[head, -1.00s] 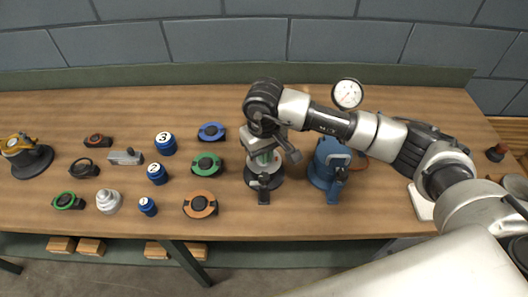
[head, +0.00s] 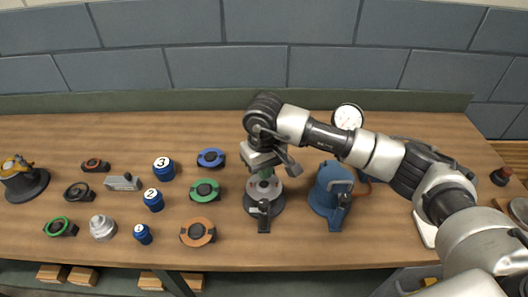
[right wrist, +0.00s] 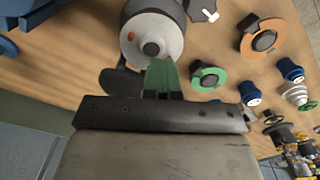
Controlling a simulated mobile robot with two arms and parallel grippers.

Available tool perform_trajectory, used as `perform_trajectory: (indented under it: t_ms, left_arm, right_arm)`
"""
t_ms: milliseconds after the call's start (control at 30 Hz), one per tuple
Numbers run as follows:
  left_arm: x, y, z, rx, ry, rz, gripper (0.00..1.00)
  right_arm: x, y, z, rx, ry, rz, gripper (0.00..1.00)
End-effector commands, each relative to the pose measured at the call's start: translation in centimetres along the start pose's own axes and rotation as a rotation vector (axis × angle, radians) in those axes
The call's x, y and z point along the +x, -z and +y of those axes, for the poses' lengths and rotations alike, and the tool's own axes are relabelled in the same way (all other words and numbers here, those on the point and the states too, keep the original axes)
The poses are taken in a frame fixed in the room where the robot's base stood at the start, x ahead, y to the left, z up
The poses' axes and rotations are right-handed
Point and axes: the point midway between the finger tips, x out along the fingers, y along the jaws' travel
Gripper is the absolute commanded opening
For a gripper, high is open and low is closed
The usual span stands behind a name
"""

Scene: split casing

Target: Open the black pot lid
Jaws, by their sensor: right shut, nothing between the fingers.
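The pot with the dark base (head: 249,203) stands on the bench right of its middle, a black handle piece (head: 264,222) at its front. The gripper hides the far part of the pot in the head view. My left gripper is not in view.
A blue casing (head: 329,188) stands close right of the pot. An orange disc (head: 197,232), a green disc (head: 205,190) and a blue disc (head: 211,158) lie to its left, with several small parts beyond. A dial gauge (head: 348,116) stands behind right. Bare wood lies in front.

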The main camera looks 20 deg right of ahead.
Motion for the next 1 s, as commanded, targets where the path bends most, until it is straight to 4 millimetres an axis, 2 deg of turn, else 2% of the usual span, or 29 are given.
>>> perform_trajectory:
  t_ms: [700, 867, 1000]
  left_arm:
    - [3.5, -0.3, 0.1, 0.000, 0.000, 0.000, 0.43]
    - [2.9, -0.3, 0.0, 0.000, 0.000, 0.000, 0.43]
    - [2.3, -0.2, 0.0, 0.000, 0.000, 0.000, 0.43]
  right_arm:
    - [0.3, 3.8, 2.2, 0.003, -0.002, -0.001, 0.00]
    - [-0.3, 3.5, 2.1, 0.000, -0.001, -0.003, 0.00]
    - [-1.7, 3.0, 1.8, -0.001, -0.001, -0.001, 0.00]
